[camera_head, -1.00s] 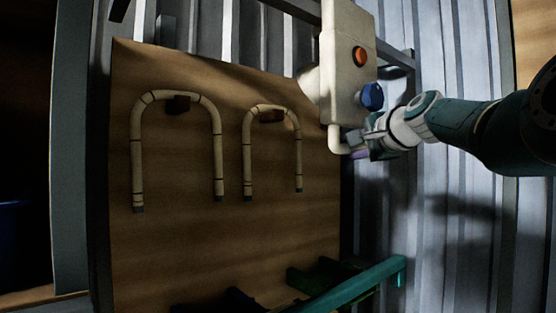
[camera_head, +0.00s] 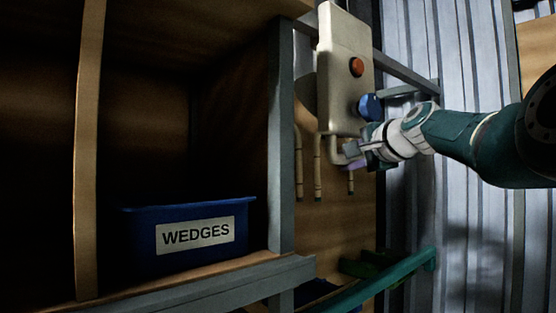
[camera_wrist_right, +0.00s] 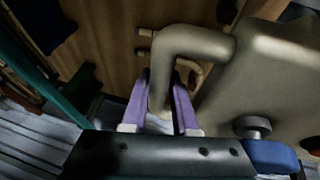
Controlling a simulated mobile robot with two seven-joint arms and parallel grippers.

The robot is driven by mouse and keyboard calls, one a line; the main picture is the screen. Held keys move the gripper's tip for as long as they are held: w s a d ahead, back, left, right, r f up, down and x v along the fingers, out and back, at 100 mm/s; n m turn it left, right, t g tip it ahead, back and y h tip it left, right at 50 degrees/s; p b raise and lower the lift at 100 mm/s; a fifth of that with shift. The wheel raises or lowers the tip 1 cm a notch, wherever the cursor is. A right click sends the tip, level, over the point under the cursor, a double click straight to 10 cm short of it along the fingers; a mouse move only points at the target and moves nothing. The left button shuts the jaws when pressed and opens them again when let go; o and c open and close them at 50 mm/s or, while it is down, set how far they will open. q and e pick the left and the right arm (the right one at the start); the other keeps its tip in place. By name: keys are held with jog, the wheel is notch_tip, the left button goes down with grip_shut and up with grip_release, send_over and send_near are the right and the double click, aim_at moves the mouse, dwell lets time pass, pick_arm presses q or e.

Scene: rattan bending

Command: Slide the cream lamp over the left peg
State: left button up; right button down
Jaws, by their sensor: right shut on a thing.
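The cream lamp (camera_head: 340,88) is a tall box with an orange button, a blue knob and a bent cream handle at its lower end. It is upright, slightly tilted, in front of the wooden board (camera_head: 335,225). My right gripper (camera_head: 358,152) is shut on this handle. In the right wrist view my right gripper (camera_wrist_right: 162,108) has its purple fingers on both sides of the handle, with the lamp body (camera_wrist_right: 265,85) to the right. Only the lower ends of the rattan hoops (camera_head: 318,175) show below the lamp. The pegs are hidden. My left gripper is not in view.
A wooden shelf (camera_head: 85,150) with a grey post (camera_head: 281,140) covers the left. A blue bin labelled WEDGES (camera_head: 140,230) stands in it. A green bar (camera_head: 385,280) runs low in front of the board. Corrugated metal wall (camera_head: 460,220) is at the right.

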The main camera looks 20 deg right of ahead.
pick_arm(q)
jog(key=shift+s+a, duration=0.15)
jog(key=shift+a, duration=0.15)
pick_arm(e)
jog(key=shift+s+a, duration=0.1)
jog(key=shift+a, duration=0.35)
jog(key=c, duration=1)
grip_release()
jog(key=shift+o, duration=0.2)
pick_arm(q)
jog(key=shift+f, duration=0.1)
pick_arm(e)
jog(key=shift+s+d, duration=0.1)
jog(key=shift+s+b, duration=0.35)
jog(key=shift+b, duration=0.05)
pick_arm(q)
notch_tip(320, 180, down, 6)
jog(key=b, duration=0.5)
jog(key=shift+b, duration=0.3)
pick_arm(e)
jog(key=s+r, duration=0.1)
jog(key=s, duration=0.8)
jog(key=shift+r, duration=0.35)
